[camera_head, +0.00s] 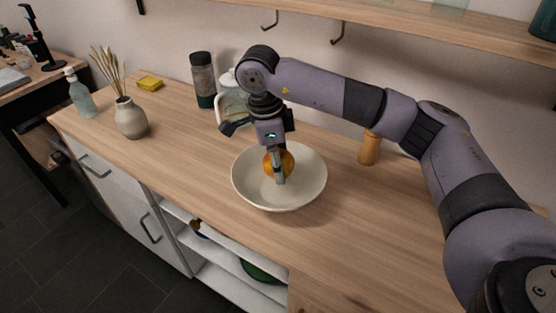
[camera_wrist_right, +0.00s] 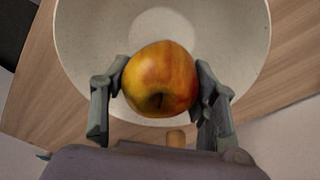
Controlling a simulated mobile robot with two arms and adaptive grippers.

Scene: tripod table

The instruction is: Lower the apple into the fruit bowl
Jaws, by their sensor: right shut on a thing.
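The apple (camera_head: 271,164) is yellow and red. My right gripper (camera_head: 279,166) is shut on it, with a finger covering part of it in the head view. In the right wrist view the apple (camera_wrist_right: 161,79) sits between both fingers (camera_wrist_right: 160,88). The fruit bowl (camera_head: 308,186) is wide, shallow and cream-coloured, and stands on the wooden counter. The apple is over the bowl's inside, within its rim in the head view. The bowl (camera_wrist_right: 90,45) also lies behind the apple in the right wrist view. I cannot tell whether the apple touches the bowl. My left gripper is not in view.
A wooden mill (camera_head: 369,149) stands right of the bowl. A vase (camera_head: 130,118), soap bottle (camera_head: 80,95) and yellow sponge (camera_head: 150,83) are at left. The counter (camera_head: 180,155) left of the bowl is clear.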

